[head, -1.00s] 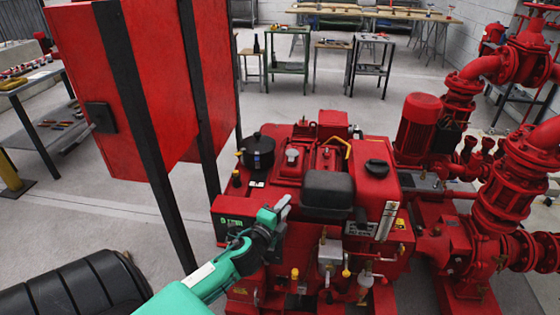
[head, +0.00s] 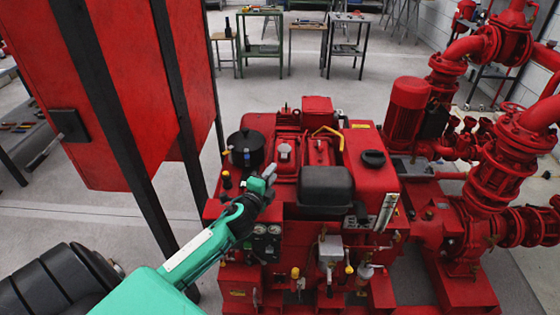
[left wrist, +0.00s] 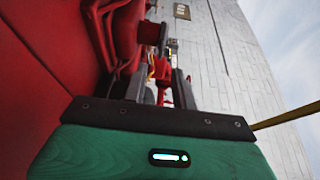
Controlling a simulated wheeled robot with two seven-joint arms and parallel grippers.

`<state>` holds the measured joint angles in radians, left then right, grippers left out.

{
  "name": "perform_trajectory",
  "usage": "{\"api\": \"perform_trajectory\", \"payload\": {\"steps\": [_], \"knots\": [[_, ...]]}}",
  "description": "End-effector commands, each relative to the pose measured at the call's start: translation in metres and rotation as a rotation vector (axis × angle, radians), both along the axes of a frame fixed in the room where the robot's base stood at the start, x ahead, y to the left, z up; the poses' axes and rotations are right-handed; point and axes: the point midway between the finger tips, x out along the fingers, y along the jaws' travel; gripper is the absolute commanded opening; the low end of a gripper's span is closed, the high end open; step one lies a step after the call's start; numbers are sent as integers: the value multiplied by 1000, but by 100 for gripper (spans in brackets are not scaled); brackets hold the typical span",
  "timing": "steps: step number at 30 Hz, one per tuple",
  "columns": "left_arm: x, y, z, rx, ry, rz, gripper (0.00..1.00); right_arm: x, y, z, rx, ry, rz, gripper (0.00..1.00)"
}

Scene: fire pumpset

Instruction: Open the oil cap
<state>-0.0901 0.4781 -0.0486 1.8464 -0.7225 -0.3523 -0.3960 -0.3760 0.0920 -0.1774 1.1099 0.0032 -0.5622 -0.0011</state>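The red engine (head: 238,205) stands in the middle of the head view. Two caps show on it: a small grey cap (head: 285,151) on top near the back, and a flat black cap (head: 373,158) on the red tank at right. I cannot tell for sure which is the oil cap. My left gripper (head: 271,175) is at the engine's near left edge, in front of the grey cap and apart from it. In the left wrist view its two fingers (left wrist: 155,82) stand apart with nothing held between them. My right gripper is in neither view.
A black round canister (head: 246,148) stands left of the grey cap. A black box (head: 325,185) sits between the gripper and the tank. A tall red cabinet (head: 105,90) with dark posts rises at left. Red pumps and pipes (head: 490,165) fill the right.

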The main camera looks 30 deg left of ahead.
Motion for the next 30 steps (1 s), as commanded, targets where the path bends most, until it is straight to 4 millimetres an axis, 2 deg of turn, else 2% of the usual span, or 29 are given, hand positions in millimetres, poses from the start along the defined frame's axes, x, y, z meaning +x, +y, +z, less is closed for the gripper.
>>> {"api": "perform_trajectory", "payload": {"steps": [6,12,18,26,30], "knots": [[35,5,2,0,-1,-1,27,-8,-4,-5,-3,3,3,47],[58,9,1,-1,-1,0,27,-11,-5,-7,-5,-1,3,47],[68,10,0,-1,0,-1,27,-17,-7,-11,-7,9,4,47],[69,10,0,-1,0,-1,27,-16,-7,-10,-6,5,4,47],[68,11,0,-1,0,-1,4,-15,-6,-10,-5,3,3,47]]}}
